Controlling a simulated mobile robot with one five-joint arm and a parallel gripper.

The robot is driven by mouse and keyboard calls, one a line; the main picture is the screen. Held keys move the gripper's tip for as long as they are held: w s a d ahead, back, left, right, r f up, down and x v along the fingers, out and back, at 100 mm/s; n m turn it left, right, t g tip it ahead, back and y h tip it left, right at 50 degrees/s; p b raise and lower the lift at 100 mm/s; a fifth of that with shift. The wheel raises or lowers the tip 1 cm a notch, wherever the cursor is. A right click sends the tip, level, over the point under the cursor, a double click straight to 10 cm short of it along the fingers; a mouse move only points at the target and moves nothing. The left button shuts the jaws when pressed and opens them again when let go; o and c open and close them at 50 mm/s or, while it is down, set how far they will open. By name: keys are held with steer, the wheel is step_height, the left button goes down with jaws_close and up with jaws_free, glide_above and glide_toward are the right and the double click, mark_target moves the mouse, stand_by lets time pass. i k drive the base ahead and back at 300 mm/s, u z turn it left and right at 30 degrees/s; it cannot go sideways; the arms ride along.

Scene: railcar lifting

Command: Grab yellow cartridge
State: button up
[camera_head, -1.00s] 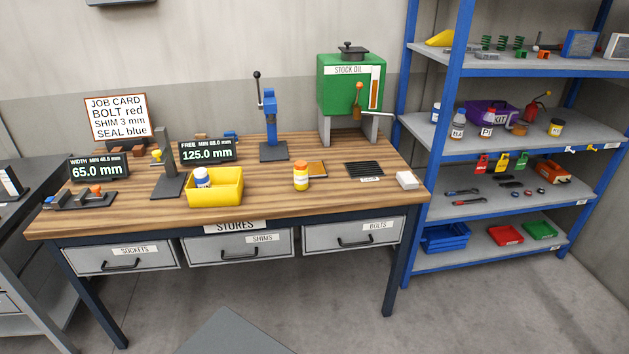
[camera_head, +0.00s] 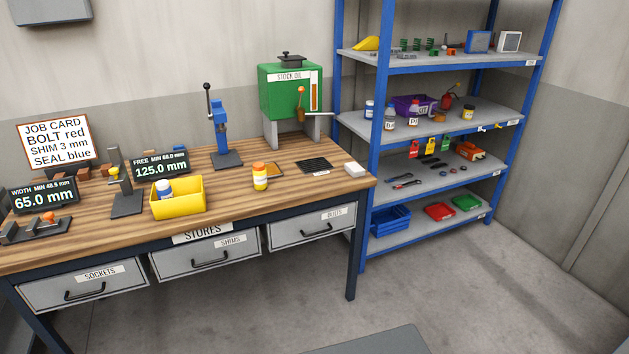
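I cannot tell for certain which thing is the yellow cartridge. A yellow wedge-shaped object (camera_head: 367,43) lies at the left end of the top shelf. A small yellow-labelled jar (camera_head: 468,112) stands on the shelf below. A yellow tag (camera_head: 430,145) hangs between a red and a green one. My gripper is not in view.
The blue shelf rack (camera_head: 378,180) stands right of the bench. A green stock oil tank (camera_head: 290,92) and a blue hand press (camera_head: 221,130) stand at the bench's back. The concrete floor (camera_head: 480,285) in front of the rack is clear.

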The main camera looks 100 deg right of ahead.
mark_target(261, 178)
steer(key=z, duration=3.2)
steer(key=i, duration=1)
steer(key=z, duration=0.2)
steer(key=k, duration=1.2)
steer(key=u, duration=1.3)
steer(key=i, duration=0.35)
steer(key=u, duration=0.05)
